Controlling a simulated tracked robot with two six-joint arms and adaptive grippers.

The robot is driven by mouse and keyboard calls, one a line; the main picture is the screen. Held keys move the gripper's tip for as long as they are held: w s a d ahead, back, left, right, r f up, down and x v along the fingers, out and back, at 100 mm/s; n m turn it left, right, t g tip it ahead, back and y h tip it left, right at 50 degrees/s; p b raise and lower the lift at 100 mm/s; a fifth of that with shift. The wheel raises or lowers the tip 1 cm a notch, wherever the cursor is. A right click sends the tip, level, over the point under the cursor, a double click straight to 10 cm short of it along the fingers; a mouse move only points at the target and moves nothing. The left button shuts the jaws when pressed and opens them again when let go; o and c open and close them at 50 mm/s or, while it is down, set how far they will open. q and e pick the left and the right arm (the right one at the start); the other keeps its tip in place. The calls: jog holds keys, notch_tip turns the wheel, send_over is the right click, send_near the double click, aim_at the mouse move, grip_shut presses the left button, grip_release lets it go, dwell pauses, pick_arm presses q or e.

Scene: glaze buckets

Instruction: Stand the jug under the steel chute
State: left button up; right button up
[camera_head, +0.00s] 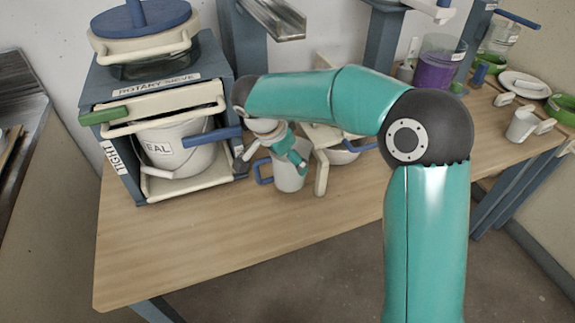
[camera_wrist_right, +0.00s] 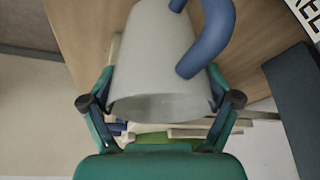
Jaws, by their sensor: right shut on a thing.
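The jug (camera_head: 287,180) is a pale grey-white mug-like vessel with a blue handle at its left side, seen near the middle of the table. My right gripper (camera_head: 292,151) is shut on it, partly hiding its top. In the right wrist view the jug (camera_wrist_right: 153,65) sits between the two fingers of the gripper (camera_wrist_right: 160,82), its blue handle pointing up and right. I cannot tell if its base touches the table. The steel chute (camera_head: 275,18) sticks out high at the back, above and behind the jug. My left gripper is not in view.
The rotary sieve stand (camera_head: 140,95) with a white bucket (camera_head: 178,150) inside is left of the jug. A white bowl (camera_head: 343,154) is just right of it. A purple-filled container (camera_head: 436,70) and green bowls (camera_head: 562,110) stand farther right. The front of the wooden table (camera_head: 190,240) is clear.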

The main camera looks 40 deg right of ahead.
jog(key=shift+a+f, duration=0.1)
jog(key=shift+f, duration=1.35)
jog(key=shift+f, duration=0.1)
jog(key=o, duration=0.9)
jog(key=shift+o, duration=0.2)
jog(key=v, duration=1.2)
jog(key=shift+p, duration=0.4)
